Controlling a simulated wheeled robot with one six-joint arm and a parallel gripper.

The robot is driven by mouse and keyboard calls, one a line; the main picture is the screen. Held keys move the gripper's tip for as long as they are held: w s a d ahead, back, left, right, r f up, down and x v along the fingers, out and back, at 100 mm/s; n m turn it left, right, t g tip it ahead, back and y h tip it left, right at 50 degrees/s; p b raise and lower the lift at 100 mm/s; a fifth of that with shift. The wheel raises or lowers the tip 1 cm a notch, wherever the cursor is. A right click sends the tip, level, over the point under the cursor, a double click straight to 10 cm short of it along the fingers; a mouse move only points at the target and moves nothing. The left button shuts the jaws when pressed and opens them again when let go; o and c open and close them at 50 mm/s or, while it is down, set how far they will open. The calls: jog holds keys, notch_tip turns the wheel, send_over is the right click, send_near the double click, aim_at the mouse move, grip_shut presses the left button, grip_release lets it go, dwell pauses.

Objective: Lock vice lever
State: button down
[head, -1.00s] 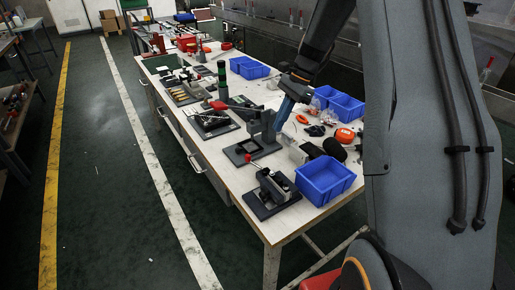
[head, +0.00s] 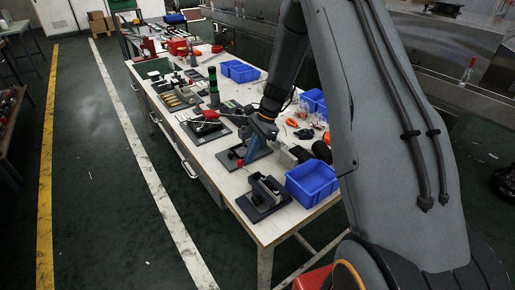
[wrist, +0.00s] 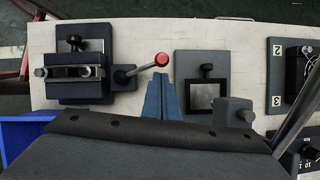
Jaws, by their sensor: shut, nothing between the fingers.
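The vice (head: 264,192) is a dark block with metal bars on a black base plate, at the near end of the long workbench. It also shows at the left of the wrist view (wrist: 78,72). Its lever (wrist: 141,69) sticks out to the right there and ends in a red ball (wrist: 161,59), which also shows in the head view (head: 240,163). My gripper (wrist: 160,82) has blue fingers, shut and empty, with the tips just below the red ball in the wrist view. I cannot tell whether they touch it. In the head view my arm partly hides the gripper.
A fixture with a square plate (wrist: 203,96) stands right of the gripper in the wrist view. A blue bin (head: 312,181) sits beside the vice. Other fixtures and a green-black column (head: 213,88) stand farther along the white workbench (head: 262,232). The floor left of the bench is clear.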

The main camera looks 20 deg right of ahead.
jog(key=shift+a+n, duration=0.3)
jog(key=shift+a, duration=0.05)
dwell(0.3)
